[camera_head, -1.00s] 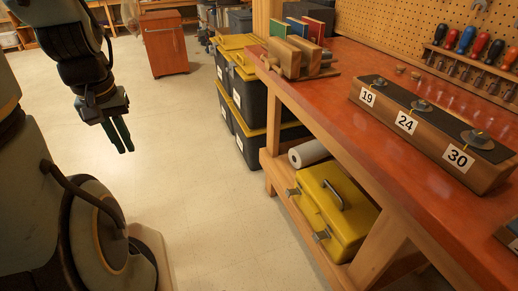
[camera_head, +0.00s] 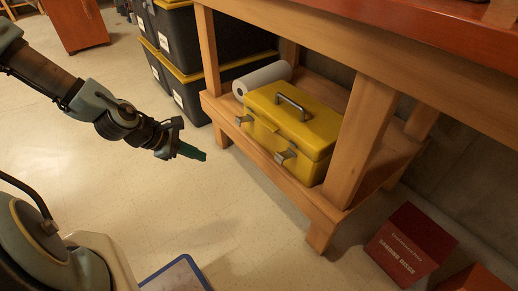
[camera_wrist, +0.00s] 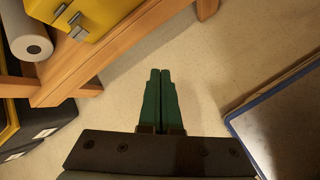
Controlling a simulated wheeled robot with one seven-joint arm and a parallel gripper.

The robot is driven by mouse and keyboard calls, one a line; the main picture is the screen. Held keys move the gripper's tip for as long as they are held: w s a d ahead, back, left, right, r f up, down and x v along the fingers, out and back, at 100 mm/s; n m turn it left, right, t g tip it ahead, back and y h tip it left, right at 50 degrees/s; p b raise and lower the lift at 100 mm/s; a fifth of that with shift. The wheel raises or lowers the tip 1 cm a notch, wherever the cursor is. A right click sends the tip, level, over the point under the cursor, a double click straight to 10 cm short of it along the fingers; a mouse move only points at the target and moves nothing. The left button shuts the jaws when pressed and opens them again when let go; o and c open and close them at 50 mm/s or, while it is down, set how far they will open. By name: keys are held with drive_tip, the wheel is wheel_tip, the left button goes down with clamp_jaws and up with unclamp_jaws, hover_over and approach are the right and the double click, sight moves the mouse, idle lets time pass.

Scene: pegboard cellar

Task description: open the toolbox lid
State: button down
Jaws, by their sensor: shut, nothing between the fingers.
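The yellow toolbox (camera_head: 296,132) sits on the low wooden shelf under the workbench, its lid down. A dark handle (camera_head: 293,106) is on top, and two grey latches, one at the left (camera_head: 243,119) and one nearer (camera_head: 286,156), are on its front. Part of the toolbox also shows at the top left of the wrist view (camera_wrist: 95,12). My gripper (camera_head: 201,156) is shut and empty, in front of the shelf and left of the toolbox, apart from it. Its green fingers lie side by side in the wrist view (camera_wrist: 160,82).
A paper roll (camera_head: 262,77) lies behind the toolbox. The bench leg (camera_head: 362,130) stands at its right. Black bins with yellow lids (camera_head: 180,45) are stacked at the left. A red box (camera_head: 410,245) and a blue-edged mat or tray (camera_head: 176,275) are on the floor.

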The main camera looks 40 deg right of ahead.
drive_tip(key=d+f+n+h+b, duration=0.2)
drive_tip(key=d+b, duration=0.2)
drive_tip(key=d, duration=0.3)
drive_tip(key=d+f+n+h+b, duration=0.2)
drive_tip(key=d+n+b, duration=0.1)
drive_tip(key=d, duration=0.4)
drive_tip(key=d+f+n+h+b, duration=0.2)
drive_tip(key=d+n+b, duration=0.1)
drive_tip(key=d, duration=0.4)
drive_tip(key=shift+s+f+t+h+b, duration=0.25)
drive_tip(key=shift+s+t+h+b, duration=0.05)
drive_tip(key=shift+b, duration=0.5)
drive_tip(key=shift+w+d+r, duration=0.1)
drive_tip(key=shift+d+r, duration=0.15)
drive_tip(key=shift+r, duration=0.7)
drive_tip(key=shift+r+b, duration=0.4)
drive_tip(key=shift+r, duration=0.75)
drive_tip(key=shift+r, duration=0.15)
